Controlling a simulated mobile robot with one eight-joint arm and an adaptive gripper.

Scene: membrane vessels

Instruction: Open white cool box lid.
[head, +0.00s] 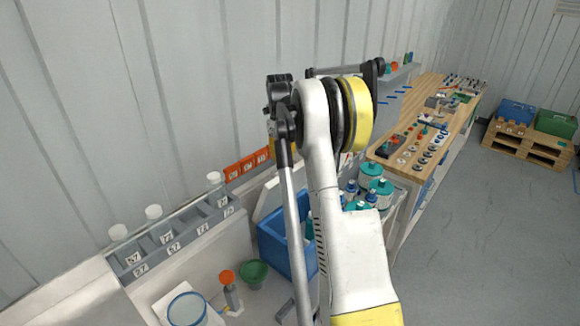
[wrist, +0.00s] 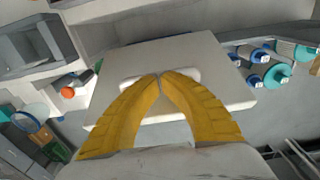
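The cool box (head: 283,248) in the head view has a blue body and stands on the bench, partly hidden by my arm. A whitish panel that looks like its lid (head: 270,198) is tilted up at its back edge. In the wrist view the pale lid (wrist: 205,55) fills the middle, with a lighter handle bar (wrist: 188,75) across it. The two yellow fingers of my gripper (wrist: 160,77) come together at the tips, over the handle bar. I cannot tell whether they grip it. My gripper is hidden in the head view.
A grey compartment rack (head: 178,238) with white-capped vessels is at left. A green bowl (head: 254,272), an orange-topped bottle (head: 229,290) and a blue-rimmed dish (head: 187,308) stand near the box. Teal-capped bottles (head: 370,170) stand right of it. A wooden workbench (head: 425,100) lies beyond.

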